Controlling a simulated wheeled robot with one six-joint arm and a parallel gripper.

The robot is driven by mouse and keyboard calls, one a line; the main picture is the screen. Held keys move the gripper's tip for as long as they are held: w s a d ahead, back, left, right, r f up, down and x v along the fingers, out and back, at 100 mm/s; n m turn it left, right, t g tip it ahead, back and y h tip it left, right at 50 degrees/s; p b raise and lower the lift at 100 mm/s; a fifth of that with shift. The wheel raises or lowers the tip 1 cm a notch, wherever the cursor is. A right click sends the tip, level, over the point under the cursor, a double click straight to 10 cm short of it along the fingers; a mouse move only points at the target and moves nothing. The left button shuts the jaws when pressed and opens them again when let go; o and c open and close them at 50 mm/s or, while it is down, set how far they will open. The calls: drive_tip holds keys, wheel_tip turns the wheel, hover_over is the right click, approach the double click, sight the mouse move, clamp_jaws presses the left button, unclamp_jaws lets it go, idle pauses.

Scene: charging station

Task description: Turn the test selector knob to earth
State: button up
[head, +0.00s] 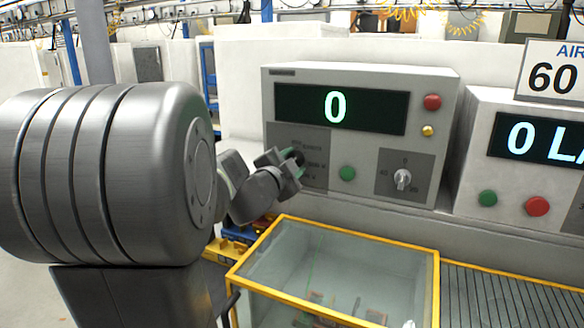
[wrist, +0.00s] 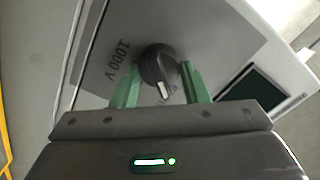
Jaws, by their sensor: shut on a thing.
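The test selector knob is a dark round knob with a white pointer mark, on a darker grey panel of the left tester (head: 360,72). In the wrist view the knob (wrist: 158,66) sits between the green fingers of my gripper (wrist: 160,84), and its white mark points down towards the gripper body. The small labels there are too blurred to read surely.
A green button (head: 347,173) lies just right of the knob. Further right are a light-coloured knob (head: 402,180) and a red button (head: 432,102). The display (head: 336,107) shows 0. A yellow-framed glass box (head: 335,267) stands below, near my arm.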

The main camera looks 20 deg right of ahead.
drive_tip(key=shift+f+m+b, duration=0.1)
drive_tip(key=shift+m+b, duration=0.2)
drive_tip(key=shift+m, duration=0.5)
drive_tip(key=o, duration=1)
drive_tip(key=shift+a, duration=0.1)
drive_tip(key=v, duration=1.3)
drive_tip(key=shift+s+a, duration=0.25)
